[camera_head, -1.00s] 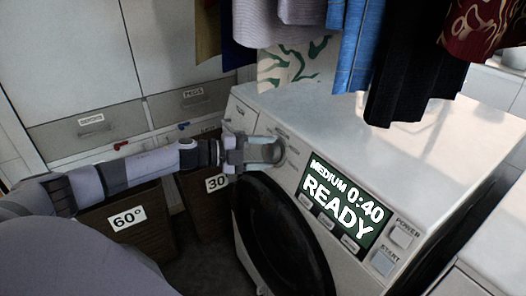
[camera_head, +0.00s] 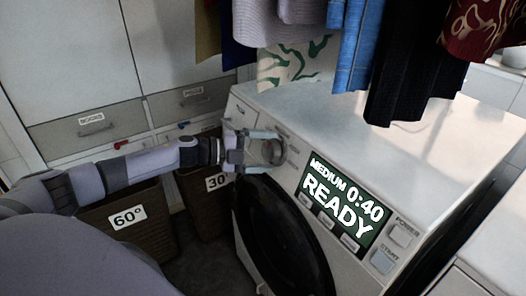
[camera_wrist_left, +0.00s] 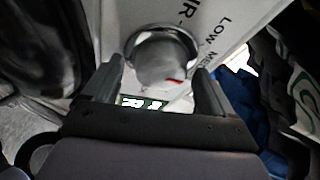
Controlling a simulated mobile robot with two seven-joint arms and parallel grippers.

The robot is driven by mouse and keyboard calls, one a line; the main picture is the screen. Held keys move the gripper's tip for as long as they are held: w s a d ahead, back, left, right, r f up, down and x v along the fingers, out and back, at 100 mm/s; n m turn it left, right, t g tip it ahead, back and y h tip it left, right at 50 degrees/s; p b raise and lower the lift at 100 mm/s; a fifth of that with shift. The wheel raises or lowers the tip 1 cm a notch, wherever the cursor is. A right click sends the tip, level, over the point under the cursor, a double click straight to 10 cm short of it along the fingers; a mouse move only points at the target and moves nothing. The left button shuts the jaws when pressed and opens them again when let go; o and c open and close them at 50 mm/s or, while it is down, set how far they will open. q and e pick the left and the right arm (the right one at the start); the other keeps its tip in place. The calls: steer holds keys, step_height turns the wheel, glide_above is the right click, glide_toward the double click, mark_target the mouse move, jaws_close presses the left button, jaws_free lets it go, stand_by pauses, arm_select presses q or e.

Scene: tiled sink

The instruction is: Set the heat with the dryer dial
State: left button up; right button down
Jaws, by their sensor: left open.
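The dryer dial (camera_head: 272,151) is a round grey knob on the white dryer's front panel, left of the display (camera_head: 341,201), which reads "MEDIUM 0:40 READY". In the left wrist view the dial (camera_wrist_left: 162,60) has a red mark on its lower right side, with "AIR", "LOW" and "MED" lettering beside it. My left gripper (camera_head: 262,149) is open at the dial, its fingers on either side. In the wrist view the dial sits just beyond and between the fingertips (camera_wrist_left: 160,75); whether they touch it is unclear. My right gripper is not in view.
The dark round dryer door (camera_head: 285,240) lies below the panel. POWER (camera_head: 402,234) and START (camera_head: 383,262) buttons are at its right. Clothes (camera_head: 400,65) hang above the dryer top. Baskets marked 60° (camera_head: 150,238) and 30° (camera_head: 195,205) stand left, under drawers.

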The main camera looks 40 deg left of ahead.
arm_select(q)
steer(key=shift+s+a, duration=0.1)
steer(key=b+v, duration=0.1)
steer(key=v, duration=0.6)
stand_by(0.6)
steer(key=s+d+f+n+t+y, duration=0.1)
steer(key=s+d+f+n+t, duration=0.1)
steer(key=d+f+n, duration=0.45)
steer(key=s+d+f+n+g+y+p, duration=0.1)
steer(key=s+d+f+n+y, duration=0.2)
steer(key=s+d+f+n, duration=0.3)
steer(key=s+d+f+n+g+y+p, duration=0.1)
steer(key=s+d+f+n+y, duration=0.3)
steer(key=s, duration=0.9)
step_height(320, 180, down, 5)
steer(key=d+n+g, duration=0.1)
steer(key=d+n, duration=0.2)
steer(key=n, duration=0.1)
steer(key=shift+f+y, duration=0.2)
steer(key=shift+y, duration=0.1)
